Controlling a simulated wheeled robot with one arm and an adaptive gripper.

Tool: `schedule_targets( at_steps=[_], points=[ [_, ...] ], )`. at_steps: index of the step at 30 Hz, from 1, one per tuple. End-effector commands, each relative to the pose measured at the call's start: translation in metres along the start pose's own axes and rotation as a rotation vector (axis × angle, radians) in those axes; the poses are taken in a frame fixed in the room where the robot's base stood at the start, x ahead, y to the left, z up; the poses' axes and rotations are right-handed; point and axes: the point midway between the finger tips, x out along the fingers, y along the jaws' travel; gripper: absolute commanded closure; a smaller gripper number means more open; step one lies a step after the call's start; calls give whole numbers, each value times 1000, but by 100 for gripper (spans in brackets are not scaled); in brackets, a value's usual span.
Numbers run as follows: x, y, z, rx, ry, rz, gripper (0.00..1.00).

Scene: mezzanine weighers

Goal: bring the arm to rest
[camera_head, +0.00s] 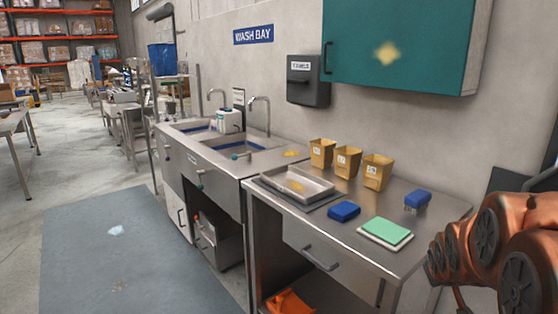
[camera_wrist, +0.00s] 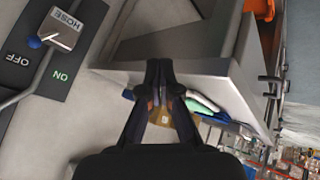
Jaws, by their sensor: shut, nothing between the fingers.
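My gripper (camera_wrist: 158,68) shows in the wrist view with its two dark fingers together at the tips and nothing between them. It is in the air, with the steel counter and a wall behind it. In the head view my orange arm is folded at the right edge, beside the counter's right end; the gripper itself is out of that picture.
The steel counter (camera_head: 300,226) holds a tray (camera_head: 318,185), several tan bins (camera_head: 348,160), a blue sponge (camera_head: 344,211), a blue brush (camera_head: 417,200) and a green cloth (camera_head: 387,230). A teal cabinet (camera_head: 400,40) hangs above. A hose switch (camera_wrist: 62,30) is near my gripper's left. Floor at left is open.

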Motion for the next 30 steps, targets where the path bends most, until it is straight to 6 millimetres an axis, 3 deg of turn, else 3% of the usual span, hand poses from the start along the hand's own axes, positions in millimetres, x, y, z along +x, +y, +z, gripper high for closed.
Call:
schedule_targets(
  at_steps=[1, 9, 18, 24, 30],
  points=[
    [-22, -13, 3, 7, -43, -33, 100],
    [-121, -87, 63, 42, -323, -201, 100],
    [-243, -142, 143, 11, -642, -351, 100],
    [-286, -152, 174, -16, -761, -390, 100],
    [-292, -154, 180, -19, -780, -396, 100]
  ],
)
